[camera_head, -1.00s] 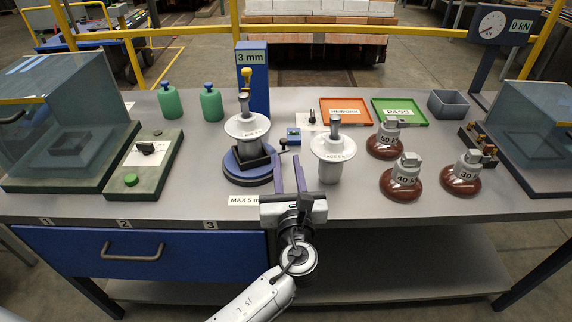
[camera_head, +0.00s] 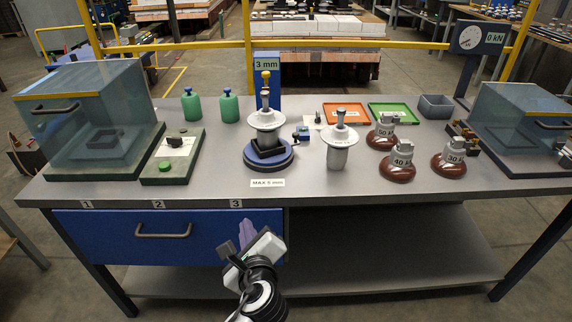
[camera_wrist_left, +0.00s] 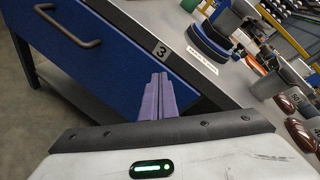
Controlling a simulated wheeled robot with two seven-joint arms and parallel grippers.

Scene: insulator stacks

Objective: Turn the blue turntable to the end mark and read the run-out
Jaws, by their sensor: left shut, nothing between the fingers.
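The blue turntable (camera_head: 270,168) stands on the bench in front of a blue post (camera_head: 267,97) with a sign reading 3 mm. It bears a dark square seat and a white and grey insulator (camera_head: 266,121). A yellow-topped part shows just above the insulator. The turntable's edge also shows in the left wrist view (camera_wrist_left: 207,46). The end mark and handle are too small to make out. A MAX 5 mm label (camera_head: 267,183) lies in front. My left gripper (camera_head: 246,234) is shut and empty, below the bench's front edge, apart from the turntable. My right gripper is out of view.
A second insulator (camera_head: 338,155) stands right of the turntable, near brown-based weights (camera_head: 397,173). Glass-walled boxes (camera_head: 95,120) stand at both ends. Green bottles (camera_head: 229,108) stand behind. The front strip of bench is clear above the blue drawer (camera_head: 165,238).

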